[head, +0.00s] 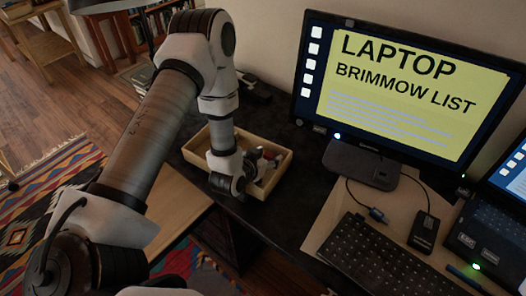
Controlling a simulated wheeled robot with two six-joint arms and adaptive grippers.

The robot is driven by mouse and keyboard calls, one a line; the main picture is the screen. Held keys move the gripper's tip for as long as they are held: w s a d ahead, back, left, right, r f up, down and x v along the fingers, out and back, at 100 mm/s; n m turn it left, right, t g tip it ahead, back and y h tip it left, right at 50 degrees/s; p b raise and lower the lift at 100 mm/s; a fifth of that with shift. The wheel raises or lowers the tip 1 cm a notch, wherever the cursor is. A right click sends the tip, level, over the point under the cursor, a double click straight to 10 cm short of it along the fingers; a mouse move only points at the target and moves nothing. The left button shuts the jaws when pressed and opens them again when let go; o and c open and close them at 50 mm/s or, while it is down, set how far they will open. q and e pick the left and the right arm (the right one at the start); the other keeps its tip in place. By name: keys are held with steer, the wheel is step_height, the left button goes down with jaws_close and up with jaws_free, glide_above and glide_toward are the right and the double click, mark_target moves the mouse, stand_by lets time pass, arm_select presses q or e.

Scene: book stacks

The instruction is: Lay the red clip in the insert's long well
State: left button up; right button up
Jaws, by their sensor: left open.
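A light wooden tray (196,148), which looks like the insert, sits on the dark desk left of the monitor. Several small things lie in its right part, one with a red bit (268,155) beside white pieces. I cannot tell whether this red bit is the red clip. The tray's wells are too small and too covered to tell apart. My left gripper (238,186) points down over the middle of the tray, open. The gripper and wrist hide part of the tray's inside. My right gripper is out of view.
A monitor (400,85) stands right of the tray on its base (360,163). A keyboard (385,258), a mouse (424,230) and a laptop (495,225) fill the right side. Dark desk surface (290,190) is bare between tray and keyboard.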

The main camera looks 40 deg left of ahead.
arm_select(q)
steer(key=p+v, duration=0.5)
steer(key=v, duration=0.7)
steer(key=shift+d+r, duration=0.1)
steer(key=shift+r, duration=0.05)
